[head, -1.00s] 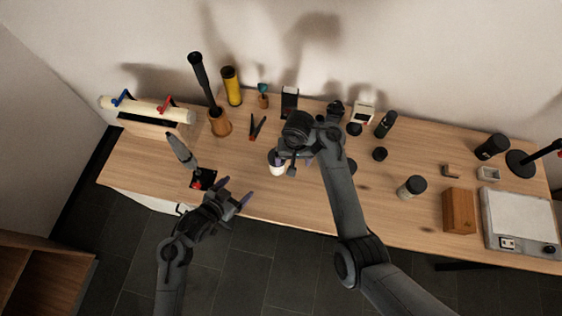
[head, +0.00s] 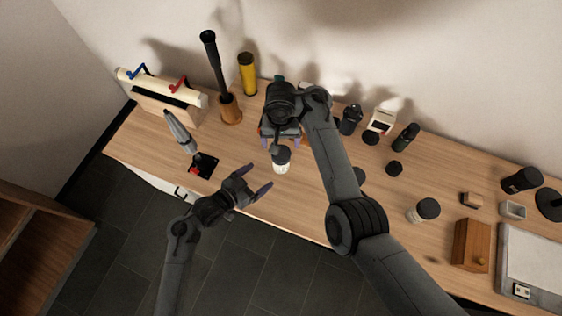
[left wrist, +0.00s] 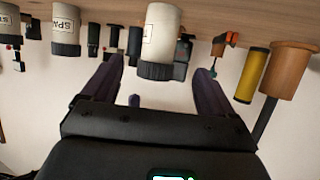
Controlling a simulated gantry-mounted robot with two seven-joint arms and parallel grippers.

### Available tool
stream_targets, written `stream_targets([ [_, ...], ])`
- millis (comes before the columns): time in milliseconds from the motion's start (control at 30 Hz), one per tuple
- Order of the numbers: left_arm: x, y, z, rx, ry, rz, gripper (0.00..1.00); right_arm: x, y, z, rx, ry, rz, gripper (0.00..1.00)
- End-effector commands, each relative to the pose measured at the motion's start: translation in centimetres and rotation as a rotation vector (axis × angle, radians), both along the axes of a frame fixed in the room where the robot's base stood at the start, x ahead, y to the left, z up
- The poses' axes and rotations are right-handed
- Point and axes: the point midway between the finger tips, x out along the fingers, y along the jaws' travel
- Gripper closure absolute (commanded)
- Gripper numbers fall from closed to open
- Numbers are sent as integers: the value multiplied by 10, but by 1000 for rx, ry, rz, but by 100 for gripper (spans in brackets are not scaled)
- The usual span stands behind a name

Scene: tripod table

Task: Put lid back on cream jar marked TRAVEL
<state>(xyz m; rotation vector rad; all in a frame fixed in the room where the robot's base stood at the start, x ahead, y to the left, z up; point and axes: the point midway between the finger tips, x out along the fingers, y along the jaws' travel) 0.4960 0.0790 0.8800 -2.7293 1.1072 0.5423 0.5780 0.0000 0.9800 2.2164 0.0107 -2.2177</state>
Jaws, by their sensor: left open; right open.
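A pale jar (head: 282,168) with a dark lid (head: 280,153) on top stands upright near the table's front edge. In the left wrist view the jar (left wrist: 161,30) appears upside down, its ribbed lid (left wrist: 155,71) seated on it. My right gripper (head: 281,142) is open just behind and above the jar, apart from the lid. My left gripper (head: 257,178) is open to the jar's left, fingers pointing toward it, holding nothing.
Another lidded jar (head: 422,211) stands right; the left wrist view shows one lettered SPA (left wrist: 66,20). A wooden box (head: 471,245) is farther right. A small black stand (head: 203,166) and wooden holder (head: 229,109) are left. My right arm hides part of the table.

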Motion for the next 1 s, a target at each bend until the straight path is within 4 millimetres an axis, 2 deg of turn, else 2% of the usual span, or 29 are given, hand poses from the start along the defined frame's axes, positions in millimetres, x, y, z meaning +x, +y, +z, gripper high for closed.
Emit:
stream_targets([
  [267,15,-14,-8,-3,1,1,13,0,0,0,0,0,0,12],
  [700,58,-56,-33,-1,2,1,13,0,0,0,0,0,0,12],
  [1000,70,-68,-41,1,1,0,13,0,0,0,0,0,0,12],
])
